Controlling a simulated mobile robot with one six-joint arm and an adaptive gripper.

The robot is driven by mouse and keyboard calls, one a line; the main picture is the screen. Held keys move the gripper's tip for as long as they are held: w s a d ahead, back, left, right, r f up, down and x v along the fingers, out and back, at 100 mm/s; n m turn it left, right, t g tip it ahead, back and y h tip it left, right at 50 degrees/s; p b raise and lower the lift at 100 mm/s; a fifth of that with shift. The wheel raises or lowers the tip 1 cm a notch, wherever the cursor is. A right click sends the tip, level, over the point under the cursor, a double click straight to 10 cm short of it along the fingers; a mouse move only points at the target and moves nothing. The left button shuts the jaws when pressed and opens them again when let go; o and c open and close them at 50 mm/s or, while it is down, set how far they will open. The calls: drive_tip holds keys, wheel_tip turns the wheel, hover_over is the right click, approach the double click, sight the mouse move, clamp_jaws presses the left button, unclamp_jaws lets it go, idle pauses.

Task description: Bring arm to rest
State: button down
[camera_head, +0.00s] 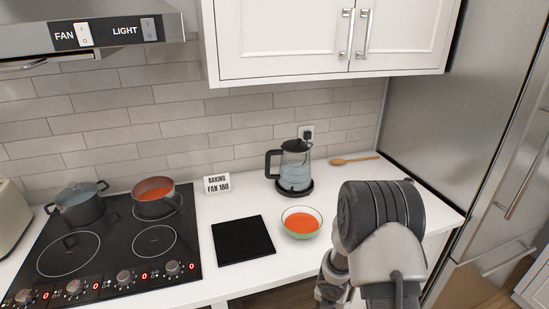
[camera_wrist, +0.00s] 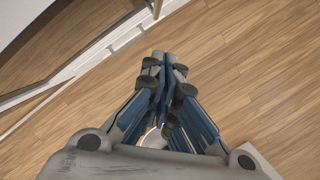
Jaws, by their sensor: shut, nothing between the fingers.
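My gripper (camera_wrist: 165,58) shows in the wrist view with its fingertips together and nothing between them. It points down over the bare wooden floor (camera_wrist: 250,70). In the head view, my arm is folded at the lower right, in front of the counter's right end, and hides part of the counter edge. The gripper's fingers do not show clearly there.
The white counter (camera_head: 235,280) holds a bowl of orange soup (camera_head: 301,222), a black mat (camera_head: 243,240), a kettle (camera_head: 294,168), a wooden spoon (camera_head: 352,160) and a sign (camera_head: 217,184). Two pots (camera_head: 78,206) (camera_head: 155,198) stand on the cooktop (camera_head: 110,245). A steel fridge (camera_head: 445,100) stands right.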

drive_tip(key=s+d+r+m+t+h, duration=0.1)
drive_tip(key=s+d+r+m, duration=0.15)
drive_tip(key=r+m, duration=0.75)
drive_tip(key=s+d+r+m+h, duration=0.1)
drive_tip(key=s+r+m, duration=0.25)
drive_tip(key=r, duration=1.35)
drive_tip(key=s+a+r+m+y, duration=0.1)
drive_tip(key=s+a+r+m, duration=0.2)
drive_tip(key=s+m, duration=0.2)
drive_tip(key=s+a+r+m+y, duration=0.1)
drive_tip(key=s+r+m, duration=0.3)
drive_tip(key=s, duration=0.5)
drive_tip(key=s+a+r+m+y, duration=0.1)
drive_tip(key=s+a+r+m, duration=0.2)
drive_tip(key=s+m, duration=0.4)
drive_tip(key=shift+s+a+r+t+y, duration=0.35)
drive_tip(key=shift+s+a, duration=0.2)
drive_tip(key=shift+a, duration=0.3)
drive_tip(key=shift+a+f, duration=0.1)
drive_tip(key=shift+a, duration=0.05)
